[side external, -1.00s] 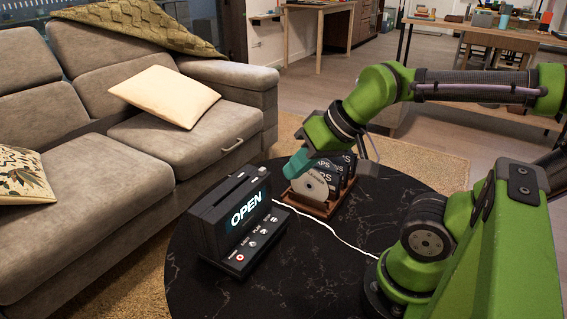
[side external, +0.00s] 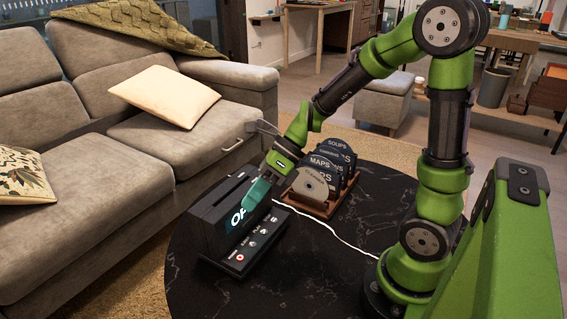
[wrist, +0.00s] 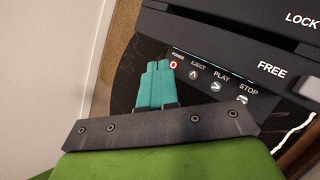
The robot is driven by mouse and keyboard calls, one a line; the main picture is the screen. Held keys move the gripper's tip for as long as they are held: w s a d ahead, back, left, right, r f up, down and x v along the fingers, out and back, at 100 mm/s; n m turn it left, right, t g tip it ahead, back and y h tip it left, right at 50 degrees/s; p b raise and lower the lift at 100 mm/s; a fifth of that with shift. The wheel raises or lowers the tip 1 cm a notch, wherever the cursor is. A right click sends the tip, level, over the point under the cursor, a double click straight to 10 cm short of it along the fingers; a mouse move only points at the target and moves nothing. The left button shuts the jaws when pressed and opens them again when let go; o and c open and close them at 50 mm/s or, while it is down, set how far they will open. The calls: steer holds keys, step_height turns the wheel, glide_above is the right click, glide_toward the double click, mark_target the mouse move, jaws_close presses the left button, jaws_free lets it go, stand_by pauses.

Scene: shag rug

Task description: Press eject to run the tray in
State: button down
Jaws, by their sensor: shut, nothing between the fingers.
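The black player (side external: 215,225) stands on the round table, its lit screen (side external: 236,216) showing "OP" with the rest hidden behind my gripper. The wrist view shows a button row with POWER, ringed red (wrist: 173,65), then the eject button (wrist: 194,74), PLAY (wrist: 216,86) and STOP (wrist: 242,99). My gripper (side external: 252,201) has teal fingers, shut and empty, in front of the screen and above the button row. In the wrist view the fingertips (wrist: 157,64) appear just left of POWER, apart from eject. I cannot make out the tray clearly.
A wooden rack (side external: 318,205) of labelled black discs or cards and a grey disc (side external: 310,184) stands behind and right of the player. A white cable (side external: 325,234) crosses the black table (side external: 310,275). The sofa (side external: 120,165) is to the left. The table front is clear.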

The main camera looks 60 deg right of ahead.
mark_target(256, 242)
steer(key=shift+a+r+m, duration=0.1)
steer(key=shift+r+m, duration=0.05)
steer(key=shift+m, duration=0.55)
steer(key=shift+f, duration=4.45)
steer(key=shift+f, duration=0.4)
steer(key=shift+f, duration=0.35)
steer(key=shift+r, duration=0.9)
